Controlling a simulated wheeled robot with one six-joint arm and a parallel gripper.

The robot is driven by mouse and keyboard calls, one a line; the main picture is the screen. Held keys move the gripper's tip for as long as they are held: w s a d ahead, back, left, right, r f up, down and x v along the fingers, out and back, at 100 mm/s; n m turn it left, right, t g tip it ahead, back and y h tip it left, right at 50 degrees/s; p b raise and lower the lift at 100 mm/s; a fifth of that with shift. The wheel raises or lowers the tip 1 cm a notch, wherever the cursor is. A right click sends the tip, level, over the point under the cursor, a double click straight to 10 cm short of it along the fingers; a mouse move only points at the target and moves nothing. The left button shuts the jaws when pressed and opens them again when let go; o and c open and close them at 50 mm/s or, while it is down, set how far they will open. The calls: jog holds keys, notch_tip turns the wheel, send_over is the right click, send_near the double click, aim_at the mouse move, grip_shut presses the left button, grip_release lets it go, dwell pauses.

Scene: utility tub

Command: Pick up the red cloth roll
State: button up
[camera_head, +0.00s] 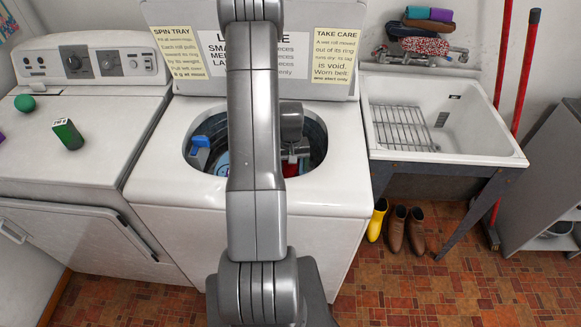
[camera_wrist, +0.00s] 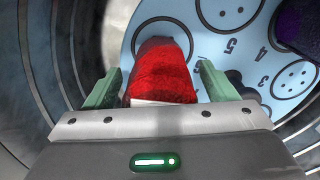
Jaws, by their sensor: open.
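The red cloth roll (camera_wrist: 160,72) stands out between my gripper's fingers in the wrist view, inside the washer's drum. A pale band shows at its near end. My gripper (camera_wrist: 158,80) is open, with one green finger on each side of the roll and gaps between. I cannot tell how deep the fingers reach beside it. In the head view a small part of the red roll (camera_head: 290,168) shows in the tub opening, mostly hidden by my arm.
A light blue numbered tray (camera_wrist: 215,45) lies in the metal drum (camera_wrist: 60,50). A dark purple roll (camera_wrist: 297,25) is at the upper right. A blue object (camera_head: 200,142) sits at the opening's left rim. The white washer top (camera_head: 335,190) surrounds the opening.

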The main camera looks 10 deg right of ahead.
jog(key=c, duration=1.3)
jog(key=shift+r, duration=0.1)
